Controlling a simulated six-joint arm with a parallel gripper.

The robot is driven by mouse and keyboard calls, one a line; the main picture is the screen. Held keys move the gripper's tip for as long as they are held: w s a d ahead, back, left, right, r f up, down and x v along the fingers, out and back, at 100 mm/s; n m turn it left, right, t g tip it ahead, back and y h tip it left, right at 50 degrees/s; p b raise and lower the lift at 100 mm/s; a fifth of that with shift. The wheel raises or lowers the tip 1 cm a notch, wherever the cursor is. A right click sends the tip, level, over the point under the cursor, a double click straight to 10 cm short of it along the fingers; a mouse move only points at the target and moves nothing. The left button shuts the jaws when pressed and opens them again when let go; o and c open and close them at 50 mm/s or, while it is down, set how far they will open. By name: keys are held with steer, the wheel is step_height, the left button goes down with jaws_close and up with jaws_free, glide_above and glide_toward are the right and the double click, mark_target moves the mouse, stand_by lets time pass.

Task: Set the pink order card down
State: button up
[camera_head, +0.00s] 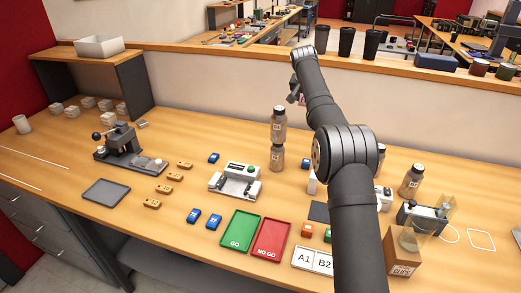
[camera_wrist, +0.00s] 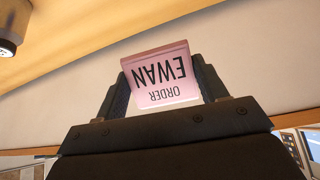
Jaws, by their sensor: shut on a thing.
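The pink order card (camera_wrist: 160,78) is between the two dark fingers of my gripper (camera_wrist: 161,72) in the wrist view. It reads "ORDER EWAN", upside down in that view. My gripper is shut on the card and holds it up in the air. In the head view my gripper (camera_head: 296,93) is above the back of the bench, close to the rear wall.
Two stacked jars (camera_head: 278,125) stand near the gripper. A green GO tray (camera_head: 240,230), a red NO GO tray (camera_head: 271,240) and a white A1 B2 panel (camera_head: 312,260) lie at the front. A grey tray (camera_head: 107,192) lies left. My arm hides part of the right side.

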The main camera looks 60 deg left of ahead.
steer(key=s+a+f, duration=0.1)
steer(key=s+a, duration=0.4)
steer(key=s, duration=0.3)
glide_above(261, 147)
steer(key=s+d, duration=0.2)
step_height(261, 147, down, 10)
steer(key=f, duration=0.6)
steer(key=shift+w+a, duration=0.15)
steer(key=shift+a, duration=0.1)
steer(key=shift+f, duration=2.45)
steer(key=o, duration=0.5)
steer(key=shift+f, duration=0.15)
steer(key=o, duration=0.5)
